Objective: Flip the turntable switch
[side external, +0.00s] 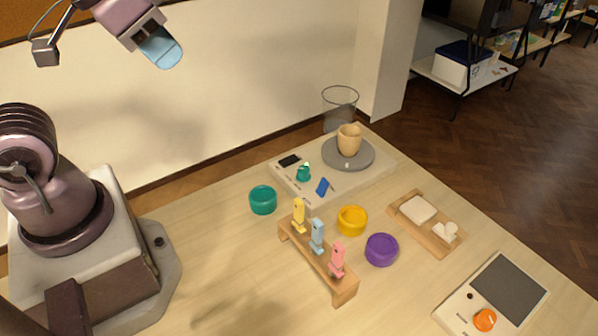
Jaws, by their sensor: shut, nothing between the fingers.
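The turntable unit (372,181) is a pale flat box near the back of the table. A grey round plate (367,160) sits on its right part, with a tan cup (349,139) upright on it. A blue switch lever (323,186) stands tilted at the unit's front edge, beside a teal knob (303,173) and a small black display (290,160). My gripper (166,54), with light blue fingers, is shut and empty at the top left, high above the table and well away from the switch.
A wooden rack (318,262) holds yellow, light blue and pink clips in front of the unit. Teal (263,200), yellow (352,220) and purple (381,250) bowls stand nearby. A wooden board (427,223) and a panel with an orange knob (485,320) lie right. A clear cylinder (340,108) stands behind.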

